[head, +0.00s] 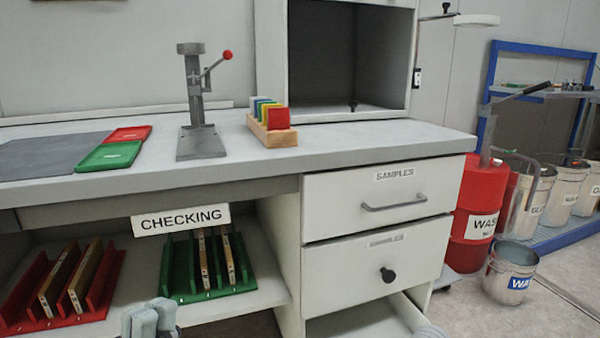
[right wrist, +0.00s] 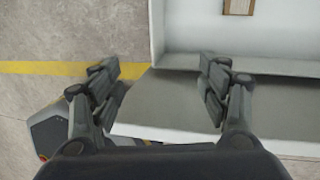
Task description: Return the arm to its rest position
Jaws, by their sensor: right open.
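My right gripper (right wrist: 160,66) is open in the right wrist view, with nothing between its fingers. Its right finger overlaps the edge of a white open drawer (right wrist: 157,30); I cannot tell whether they touch. In the head view the bottom drawer (head: 368,320) of the white cabinet stands open. A grey rounded part at the bottom edge beside it may be my right arm. My left gripper (head: 150,319) shows at the bottom of the head view, in front of the lower shelf. Its grey finger pads are close together, and the frame cuts it off.
The bench top (head: 350,148) carries a lever press (head: 201,110), a wooden block rack (head: 272,133) and red and green trays. Red (head: 70,290) and green (head: 210,268) racks with boards fill the shelf. A red drum (head: 475,215) and bucket (head: 510,272) stand right of the cabinet.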

